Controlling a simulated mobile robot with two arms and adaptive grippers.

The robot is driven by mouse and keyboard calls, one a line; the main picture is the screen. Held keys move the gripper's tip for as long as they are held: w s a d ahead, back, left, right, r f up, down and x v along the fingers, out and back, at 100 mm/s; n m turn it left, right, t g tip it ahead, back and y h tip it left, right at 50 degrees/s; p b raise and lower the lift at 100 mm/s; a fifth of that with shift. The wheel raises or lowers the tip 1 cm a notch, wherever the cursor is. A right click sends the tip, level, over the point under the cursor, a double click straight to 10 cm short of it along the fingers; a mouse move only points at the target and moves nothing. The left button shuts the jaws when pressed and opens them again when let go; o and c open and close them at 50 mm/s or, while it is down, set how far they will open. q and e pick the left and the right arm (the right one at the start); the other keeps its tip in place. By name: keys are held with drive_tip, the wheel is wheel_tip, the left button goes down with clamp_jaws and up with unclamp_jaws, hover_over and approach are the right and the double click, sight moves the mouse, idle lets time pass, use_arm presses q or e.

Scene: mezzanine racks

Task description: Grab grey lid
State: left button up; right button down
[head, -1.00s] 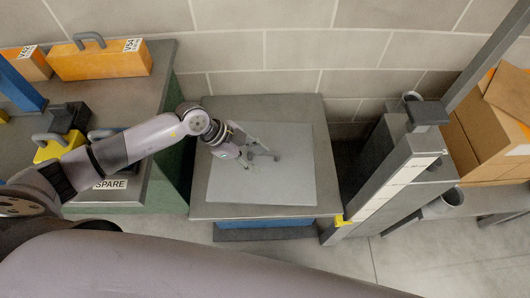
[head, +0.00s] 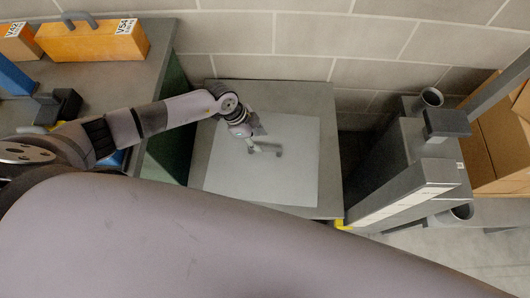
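The grey lid (head: 295,182) appears to be the flat light-grey square plate lying on a darker grey stand top. A small dark-grey handle (head: 267,149) stands near its middle. My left gripper (head: 256,132) is over the plate, just behind and left of the handle, with its fingers close to it. I cannot tell whether they touch the handle or how far they are apart. My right gripper is not in view.
Left is a bench (head: 115,84) with orange blocks (head: 90,40) that have grey handles. A grey post structure (head: 420,165) and cardboard boxes (head: 490,145) stand to the right. A block wall (head: 330,35) closes the back.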

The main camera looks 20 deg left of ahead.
sight(264, 146)
use_arm(q)
drive_tip(key=shift+x, duration=1.25)
drive_tip(key=x, duration=0.1)
drive_tip(key=b+x, duration=0.1)
drive_tip(key=x, duration=0.3)
drive_tip(key=shift+w+a+f, duration=0.2)
drive_tip(key=shift+a+f, duration=0.05)
drive_tip(key=shift+a, duration=0.05)
drive_tip(key=shift+c, duration=0.5)
clamp_jaws()
drive_tip(key=shift+r, duration=0.1)
